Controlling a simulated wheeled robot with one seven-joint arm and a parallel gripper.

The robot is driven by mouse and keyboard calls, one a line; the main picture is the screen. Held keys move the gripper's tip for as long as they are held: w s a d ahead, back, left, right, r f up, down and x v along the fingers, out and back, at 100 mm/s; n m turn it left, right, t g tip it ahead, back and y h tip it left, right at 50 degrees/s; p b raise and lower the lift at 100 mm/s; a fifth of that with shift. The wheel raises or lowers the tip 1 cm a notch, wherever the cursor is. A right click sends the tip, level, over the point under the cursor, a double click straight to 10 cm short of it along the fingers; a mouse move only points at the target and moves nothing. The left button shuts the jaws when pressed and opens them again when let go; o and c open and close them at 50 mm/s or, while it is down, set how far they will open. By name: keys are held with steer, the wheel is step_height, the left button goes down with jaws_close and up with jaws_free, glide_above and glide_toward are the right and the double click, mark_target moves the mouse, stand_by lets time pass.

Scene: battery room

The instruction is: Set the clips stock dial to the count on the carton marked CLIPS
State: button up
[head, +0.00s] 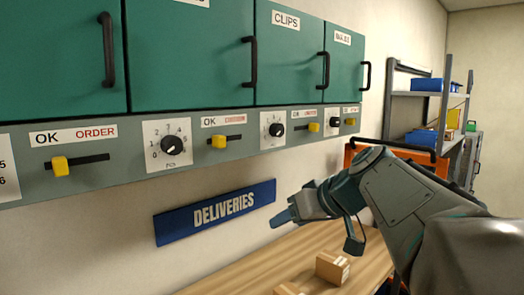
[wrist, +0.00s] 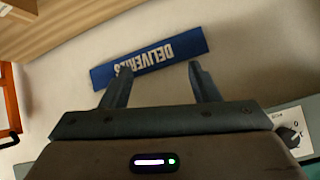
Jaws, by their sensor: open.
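The teal cabinet door labelled CLIPS (head: 288,62) is at the upper middle of the head view. Below it on the grey rail is a dial with a black knob (head: 277,129) on a white plate; its setting is too small to read. Two brown cartons, one whole (head: 328,269) and one cut by the bottom edge (head: 287,290), sit on the wooden table; I cannot read their markings. My gripper (head: 280,218) is open and empty, in front of the wall below the rail, apart from the dial. Its two fingers (wrist: 160,72) show in the wrist view.
A larger dial (head: 174,146) and yellow sliders (head: 60,166) share the rail. A blue DELIVERIES sign (head: 215,211) hangs below, left of my gripper. The table (head: 240,272) runs underneath. Shelves with blue bins (head: 430,85) stand at right. A dial (wrist: 291,134) shows lower right in the wrist view.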

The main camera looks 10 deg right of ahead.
steer(key=w+d+r+n+t+y+b, duration=0.2)
steer(key=w+d+r+t+b, duration=0.1)
steer(key=w+d+r, duration=0.3)
steer(key=n+t+y+b, duration=0.1)
steer(key=n+t+y, duration=0.2)
steer(key=n, duration=0.1)
glide_toward(281, 129)
steer(key=p+x, duration=0.4)
steer(key=x, duration=0.3)
steer(key=shift+a+r+p, duration=0.1)
steer(key=shift+a+p, duration=0.05)
steer(key=shift+p, duration=0.15)
steer(key=shift+w+a, duration=0.4)
steer(key=shift+w, duration=0.15)
steer(key=c, duration=1)
